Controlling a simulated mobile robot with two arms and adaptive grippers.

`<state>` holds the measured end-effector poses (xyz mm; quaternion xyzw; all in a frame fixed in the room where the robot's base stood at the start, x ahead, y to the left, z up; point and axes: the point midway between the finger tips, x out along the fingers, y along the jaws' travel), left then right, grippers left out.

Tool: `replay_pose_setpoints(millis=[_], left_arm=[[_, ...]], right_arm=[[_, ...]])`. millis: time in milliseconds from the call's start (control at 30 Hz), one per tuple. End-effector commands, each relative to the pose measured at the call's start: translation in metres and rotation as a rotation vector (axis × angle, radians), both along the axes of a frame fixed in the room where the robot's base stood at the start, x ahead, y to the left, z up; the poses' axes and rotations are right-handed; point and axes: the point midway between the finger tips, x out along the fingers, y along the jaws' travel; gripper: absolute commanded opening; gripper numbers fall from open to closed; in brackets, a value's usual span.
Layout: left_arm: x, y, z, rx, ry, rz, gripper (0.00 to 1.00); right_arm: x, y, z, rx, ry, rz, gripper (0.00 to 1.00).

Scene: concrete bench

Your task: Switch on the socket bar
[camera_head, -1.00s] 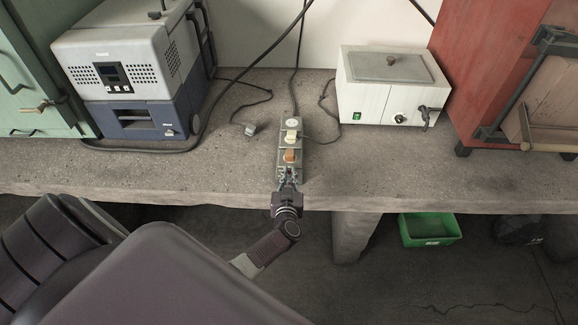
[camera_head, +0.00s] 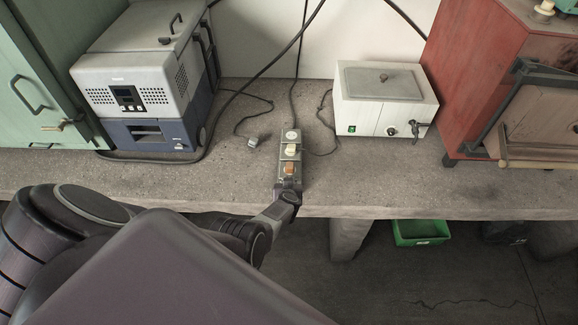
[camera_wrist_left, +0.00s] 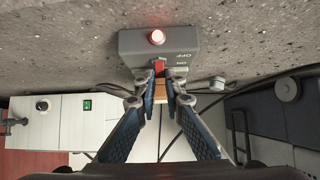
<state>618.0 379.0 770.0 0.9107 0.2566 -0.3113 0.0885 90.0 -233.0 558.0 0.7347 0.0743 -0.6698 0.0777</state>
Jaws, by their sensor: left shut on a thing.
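The grey socket bar (camera_head: 293,150) lies on the bench, its near end under my left gripper (camera_head: 287,190). In the left wrist view the bar's end (camera_wrist_left: 190,42) carries a glowing red lamp (camera_wrist_left: 157,37), OFF and ON markings, and a red switch (camera_wrist_left: 159,66). The fingertips of my left gripper (camera_wrist_left: 160,74) are closed around the red switch, one on each side. In the head view my wrist hides the switch and lamp. A cream plug (camera_head: 291,149) and a brown plug (camera_head: 289,168) sit in the bar. My right gripper is not in view.
A grey and blue machine (camera_head: 140,95) stands left, a white bath (camera_head: 385,100) right, and a red cabinet (camera_head: 480,60) far right. A loose plug (camera_head: 253,142) and cables lie near the bar. A green bin (camera_head: 420,232) is below the bench.

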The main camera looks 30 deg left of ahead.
Motion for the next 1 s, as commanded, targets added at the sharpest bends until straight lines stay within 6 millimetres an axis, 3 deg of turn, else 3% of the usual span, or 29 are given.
replay_pose_setpoints(millis=[800, 833, 1000], left_arm=[[0.0021, -0.0002, -0.0003, -0.03, 0.047, -0.002, 0.0], [0.0021, -0.0002, -0.0003, -0.03, 0.047, -0.002, 0.1], [0.002, 0.0003, 0.0, -0.029, 0.047, -0.001, 0.27]], right_arm=[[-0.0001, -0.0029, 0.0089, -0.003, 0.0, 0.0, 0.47], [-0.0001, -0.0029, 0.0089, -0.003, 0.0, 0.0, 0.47], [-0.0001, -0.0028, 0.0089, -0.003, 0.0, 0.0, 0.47]])
